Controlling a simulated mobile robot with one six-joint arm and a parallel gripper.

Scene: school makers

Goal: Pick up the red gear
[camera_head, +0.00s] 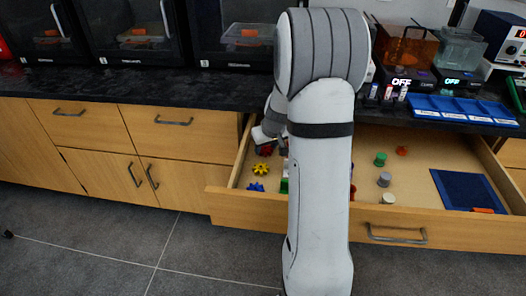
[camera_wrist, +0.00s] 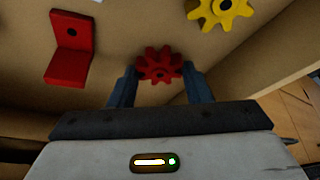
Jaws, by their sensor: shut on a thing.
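The red gear (camera_wrist: 159,64) shows in the wrist view between the two dark fingers of my gripper (camera_wrist: 159,84). The fingers are shut on it from both sides, and it appears to be at or just above the drawer floor; I cannot tell which. In the head view my arm reaches down into the left part of the open drawer (camera_head: 290,213).
A yellow gear (camera_wrist: 220,12) lies close by, and it also shows in the head view (camera_head: 260,170). A red L-shaped bracket (camera_wrist: 70,50) lies to the left in the wrist view. The drawer also holds green and grey pieces (camera_head: 384,179) and a blue mat (camera_head: 463,190).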

